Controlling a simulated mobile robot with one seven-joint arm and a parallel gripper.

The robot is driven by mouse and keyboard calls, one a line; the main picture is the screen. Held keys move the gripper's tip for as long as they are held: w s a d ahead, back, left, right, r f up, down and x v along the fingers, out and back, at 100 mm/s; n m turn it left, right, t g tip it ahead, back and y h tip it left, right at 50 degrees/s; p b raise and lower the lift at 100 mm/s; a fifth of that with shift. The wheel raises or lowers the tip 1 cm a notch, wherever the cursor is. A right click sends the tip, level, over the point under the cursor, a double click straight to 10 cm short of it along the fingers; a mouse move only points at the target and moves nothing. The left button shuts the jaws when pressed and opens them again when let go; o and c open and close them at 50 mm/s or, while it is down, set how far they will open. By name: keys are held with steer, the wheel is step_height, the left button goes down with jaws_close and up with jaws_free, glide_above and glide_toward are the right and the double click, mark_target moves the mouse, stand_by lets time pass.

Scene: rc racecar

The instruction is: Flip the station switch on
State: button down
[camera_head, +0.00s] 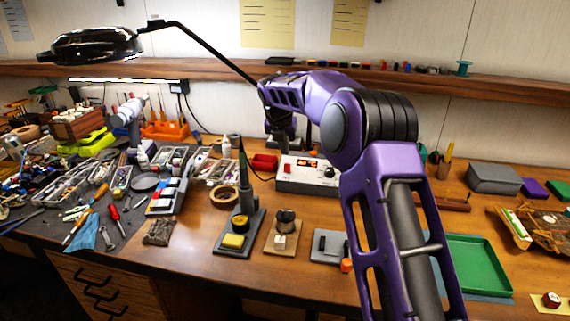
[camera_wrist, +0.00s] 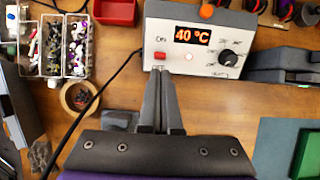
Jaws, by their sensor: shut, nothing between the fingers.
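The station is a white box (camera_wrist: 205,12) with a dark display (camera_wrist: 192,34) lit orange with "40 °C", a black knob (camera_wrist: 228,57) and a small glowing light (camera_wrist: 188,57). Its red switch (camera_wrist: 160,55) is at the left of the panel, under an "ON" label. In the wrist view my gripper (camera_wrist: 160,72) is shut and empty, its tips just below the switch; I cannot tell whether they touch. In the head view the station (camera_head: 325,178) stands mid-bench, its right side partly hidden by my purple arm. The switch's tilt is too small to tell.
A soldering iron holder (camera_head: 240,222) and a tape roll (camera_head: 223,195) stand front left of the station. A black cable (camera_wrist: 95,95) runs from its left side. A red bin (camera_wrist: 115,10) is behind left, a green tray (camera_head: 475,265) at right.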

steer(key=shift+w+d+r, duration=0.1)
steer(key=shift+w+r, duration=0.1)
steer(key=shift+r, duration=0.4)
steer(key=shift+w+r, duration=0.25)
steer(key=shift+r, duration=0.4)
steer(key=shift+w+d+r, duration=0.1)
steer(key=shift+w+r, duration=0.1)
steer(key=shift+r, duration=0.4)
steer(key=shift+a, duration=0.1)
